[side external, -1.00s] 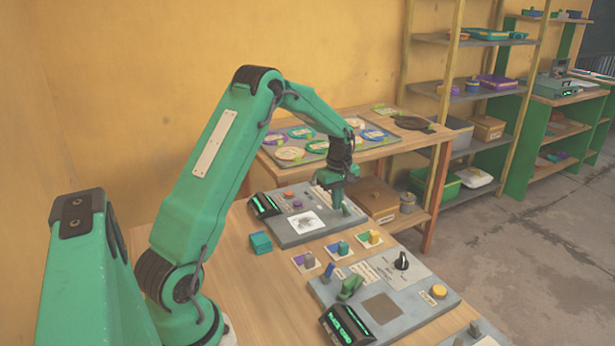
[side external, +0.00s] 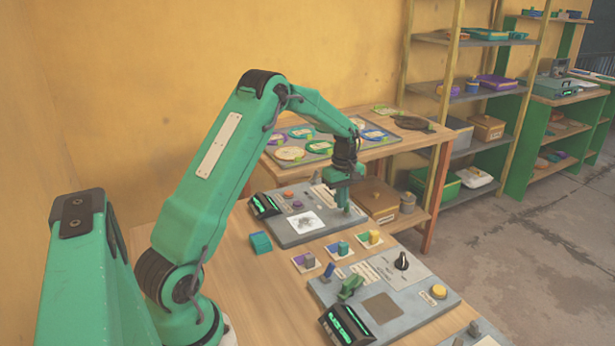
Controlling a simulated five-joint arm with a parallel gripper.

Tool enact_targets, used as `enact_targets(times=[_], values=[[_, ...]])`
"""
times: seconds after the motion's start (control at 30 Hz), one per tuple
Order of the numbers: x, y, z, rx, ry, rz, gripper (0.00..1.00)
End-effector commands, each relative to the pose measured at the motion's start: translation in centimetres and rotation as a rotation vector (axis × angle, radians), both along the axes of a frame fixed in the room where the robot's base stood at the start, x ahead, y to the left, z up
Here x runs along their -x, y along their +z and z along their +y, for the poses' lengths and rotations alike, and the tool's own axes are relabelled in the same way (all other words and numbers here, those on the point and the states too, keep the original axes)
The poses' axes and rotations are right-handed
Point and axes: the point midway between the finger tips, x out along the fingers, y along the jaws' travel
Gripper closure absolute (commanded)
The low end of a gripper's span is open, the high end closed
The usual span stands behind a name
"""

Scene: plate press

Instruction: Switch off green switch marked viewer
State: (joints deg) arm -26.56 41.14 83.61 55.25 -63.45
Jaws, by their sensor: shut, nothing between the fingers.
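My gripper (side external: 346,207) is shut and empty. It points down over the right part of the far grey panel (side external: 290,232), its tips low and close to the surface. I cannot tell whether they touch anything. No label reading "viewer" is legible, and the gripper hides part of this panel. A green lever-like switch (side external: 350,288) stands on the near grey panel (side external: 320,290), well in front of my gripper. Its marking is too small to read.
The far panel carries a dark display (side external: 264,205) and a white picture card (side external: 306,223). The near panel has a black knob (side external: 402,261), a yellow button (side external: 439,291) and a lit display (side external: 346,324). Small coloured blocks and a teal box (side external: 260,242) lie between.

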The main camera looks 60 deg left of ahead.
Motion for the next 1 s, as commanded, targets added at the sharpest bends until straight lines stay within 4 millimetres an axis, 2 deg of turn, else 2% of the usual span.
enact_targets(times=[0.67,1.0], values=[[-1.1,0.1,0.0,0.000,0.000,0.000,1.00],[-0.9,1.3,0.0,0.000,0.000,-0.001,1.00]])
